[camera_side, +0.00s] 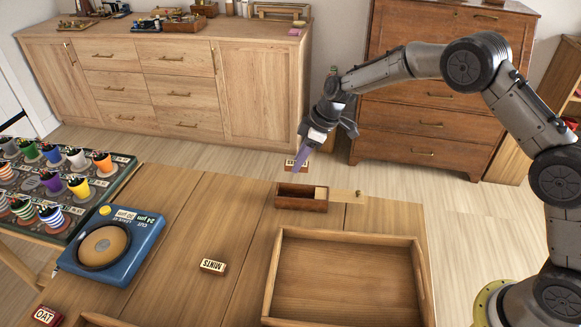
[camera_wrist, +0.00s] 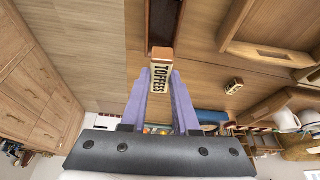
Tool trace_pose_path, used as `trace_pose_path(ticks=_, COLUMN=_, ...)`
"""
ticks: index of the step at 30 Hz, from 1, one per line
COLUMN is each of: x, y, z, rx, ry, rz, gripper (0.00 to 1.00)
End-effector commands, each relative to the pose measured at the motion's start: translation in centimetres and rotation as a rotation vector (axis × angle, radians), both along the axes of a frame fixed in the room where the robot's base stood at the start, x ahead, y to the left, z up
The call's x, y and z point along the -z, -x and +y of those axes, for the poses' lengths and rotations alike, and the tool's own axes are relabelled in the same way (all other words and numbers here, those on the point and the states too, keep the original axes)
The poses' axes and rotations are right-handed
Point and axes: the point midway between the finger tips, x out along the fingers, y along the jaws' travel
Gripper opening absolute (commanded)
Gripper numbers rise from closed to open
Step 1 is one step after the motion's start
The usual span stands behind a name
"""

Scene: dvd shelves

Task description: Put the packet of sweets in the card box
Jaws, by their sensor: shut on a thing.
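My gripper (camera_side: 301,158) has purple fingers, pointing down. It is shut on a small packet labelled TOFFEES (camera_wrist: 161,72), which also shows at the fingertips in the side view (camera_side: 296,165). The packet is in the air, appearing just above and behind a small reddish-brown wooden box (camera_side: 301,206) in the side view. This box, likely the card box, is open, with a dark interior and a pale lid (camera_side: 345,195) slid out to the right. In the wrist view the box's dark interior (camera_wrist: 163,25) lies beyond the packet.
A MINTS packet (camera_side: 213,266) lies on the table, and an OAT packet (camera_side: 47,316) is at the front left. A large wooden tray (camera_side: 345,233) stands in front of the box. A blue device (camera_side: 118,243) and a rack of cups (camera_side: 45,185) are at left.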

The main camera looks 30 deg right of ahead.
Motion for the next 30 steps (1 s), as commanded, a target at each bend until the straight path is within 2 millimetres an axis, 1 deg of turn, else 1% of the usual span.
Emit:
trace_pose_path(ticks=5, x=0.8, y=0.0, z=-0.1, rx=0.003, ry=-0.001, rz=0.001, gripper=0.00)
trace_pose_path(ticks=30, x=6.6, y=0.0, z=0.0, rx=0.002, ry=0.000, rz=0.001, gripper=0.00)
